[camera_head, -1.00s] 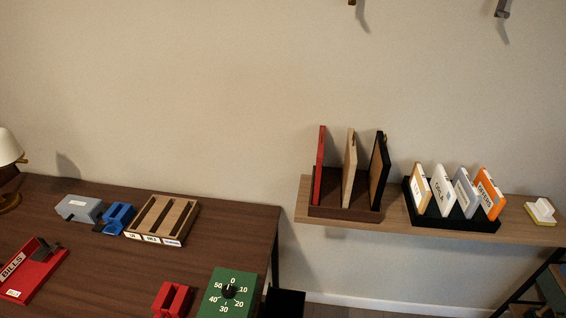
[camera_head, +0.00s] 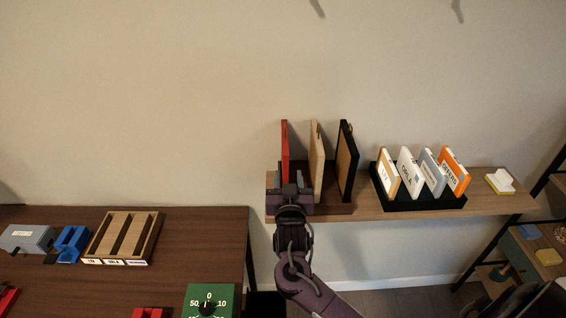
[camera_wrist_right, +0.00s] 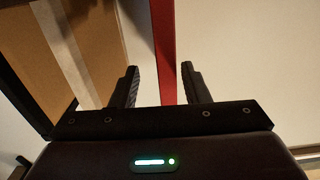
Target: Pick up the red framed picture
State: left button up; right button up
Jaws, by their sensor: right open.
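The red framed picture (camera_head: 285,150) stands upright on edge at the left of a dark wooden holder (camera_head: 340,209) on the wall shelf. My right gripper (camera_head: 291,188) is in front of its lower part. In the right wrist view, the red frame's edge (camera_wrist_right: 164,50) runs down between the two open fingers of the right gripper (camera_wrist_right: 160,88). A gap shows on both sides of the frame, narrower on the right. The frame's lower end is hidden behind the gripper. My left gripper is not in view.
A light wood frame (camera_head: 317,160) and a black frame (camera_head: 346,160) stand close to the right in the same holder. Farther right are a black rack (camera_head: 420,200) of labelled cards and a small white-and-yellow block (camera_head: 500,181). A brown desk (camera_head: 190,265) is at left.

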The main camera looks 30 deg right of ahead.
jog(key=shift+w+r+p, duration=0.3)
jog(key=shift+w, duration=0.2)
jog(key=x, duration=0.2)
jog(key=p+x, duration=0.1)
jog(key=x, duration=0.1)
jog(key=shift+a+f, duration=0.15)
jog(key=shift+f, duration=0.1)
jog(key=shift+s, duration=0.1)
jog(key=shift+c, duration=1.4)
grip_shut()
